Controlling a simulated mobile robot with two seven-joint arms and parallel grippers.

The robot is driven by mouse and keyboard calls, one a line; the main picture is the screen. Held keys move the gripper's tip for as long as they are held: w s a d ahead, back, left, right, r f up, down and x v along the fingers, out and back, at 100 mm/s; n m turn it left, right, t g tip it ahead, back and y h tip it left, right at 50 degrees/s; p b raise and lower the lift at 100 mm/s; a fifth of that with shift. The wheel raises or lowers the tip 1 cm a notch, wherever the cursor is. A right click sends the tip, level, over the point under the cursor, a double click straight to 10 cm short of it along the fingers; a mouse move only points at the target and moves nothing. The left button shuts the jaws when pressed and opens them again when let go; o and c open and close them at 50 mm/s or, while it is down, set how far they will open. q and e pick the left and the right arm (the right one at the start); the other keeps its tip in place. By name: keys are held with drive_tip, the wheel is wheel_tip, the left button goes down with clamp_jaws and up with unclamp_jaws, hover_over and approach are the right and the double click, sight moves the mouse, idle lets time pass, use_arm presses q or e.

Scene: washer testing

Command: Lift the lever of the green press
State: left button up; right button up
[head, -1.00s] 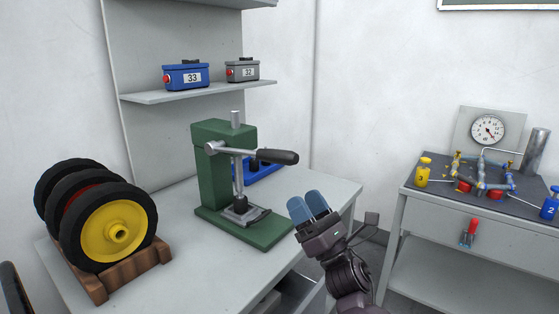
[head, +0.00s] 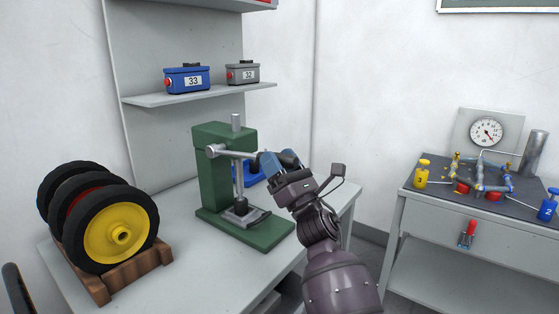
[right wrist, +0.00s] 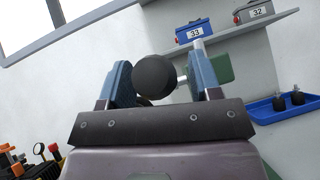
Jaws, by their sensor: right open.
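The green press (head: 212,178) stands on the grey bench. Its lever (head: 230,152) is a silver rod that points right, with a black handle (head: 290,158) at its end. My right gripper (head: 272,163) is at the handle and hides part of it in the head view. In the right wrist view the round black end of the handle (right wrist: 155,76) lies between the two blue fingers of my open right gripper (right wrist: 160,84). I cannot tell whether a finger touches it. The green press also shows behind the fingers (right wrist: 218,66). My left gripper is not in view.
Wheels on a wooden rack (head: 150,258) stand left of the press. A blue tray (head: 252,178) lies behind it. A shelf (head: 200,94) above holds a blue box (head: 187,78) and a grey box (head: 243,73). A second table (head: 420,190) with a gauge stands right.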

drive_tip(key=shift+c, duration=0.5)
clamp_jaws()
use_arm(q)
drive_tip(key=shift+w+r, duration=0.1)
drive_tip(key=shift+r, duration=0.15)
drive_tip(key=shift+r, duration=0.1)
use_arm(e)
drive_tip(key=shift+r, duration=0.15)
